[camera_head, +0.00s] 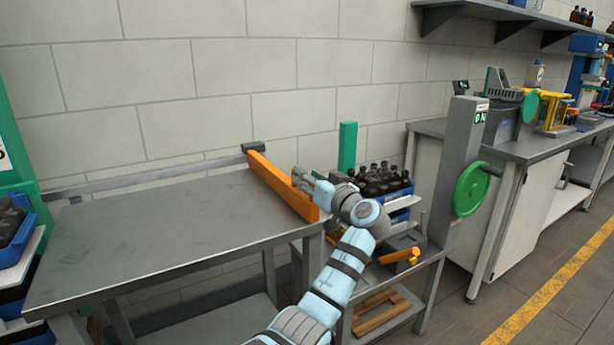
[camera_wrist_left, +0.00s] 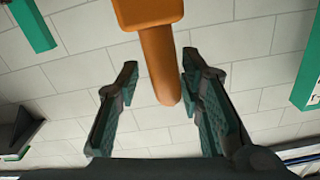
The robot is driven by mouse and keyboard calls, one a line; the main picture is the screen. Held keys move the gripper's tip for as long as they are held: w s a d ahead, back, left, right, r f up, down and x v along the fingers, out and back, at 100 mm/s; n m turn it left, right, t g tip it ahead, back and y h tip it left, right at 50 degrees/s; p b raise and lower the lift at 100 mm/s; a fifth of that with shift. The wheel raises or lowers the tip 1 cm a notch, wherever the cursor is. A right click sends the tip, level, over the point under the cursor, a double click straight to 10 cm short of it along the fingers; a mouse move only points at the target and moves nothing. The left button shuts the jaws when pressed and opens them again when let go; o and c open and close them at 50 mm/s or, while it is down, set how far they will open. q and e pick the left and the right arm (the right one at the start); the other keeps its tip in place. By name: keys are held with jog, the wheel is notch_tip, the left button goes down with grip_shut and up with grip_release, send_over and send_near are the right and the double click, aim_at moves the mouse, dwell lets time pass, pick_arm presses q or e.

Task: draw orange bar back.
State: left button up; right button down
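The orange bar (camera_head: 275,183) lies across the right end of the grey metal table (camera_head: 150,235), from the rail at the back toward the front edge. My left gripper (camera_head: 303,178) is at the bar's right side, its fingers pointing at it. In the left wrist view a rounded orange piece (camera_wrist_left: 160,60) reaches down from the top between the two spread fingers. A gap shows on each side of it, so the gripper is open and not clamped on it. Whether the fingers touch the bar in depth cannot be told. My right gripper is not in view.
A metal rail (camera_head: 150,182) runs along the table's back. To the right, a lower side table holds a blue crate of dark bottles (camera_head: 385,180) and a grey orange-handled tool (camera_head: 400,255). A green post (camera_head: 347,147) stands behind. The table top left of the bar is clear.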

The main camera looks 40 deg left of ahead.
pick_arm(q)
jog(key=v, duration=1)
jog(key=shift+s+d, duration=0.2)
jog(key=shift+d, duration=0.15)
jog(key=shift+r, duration=0.1)
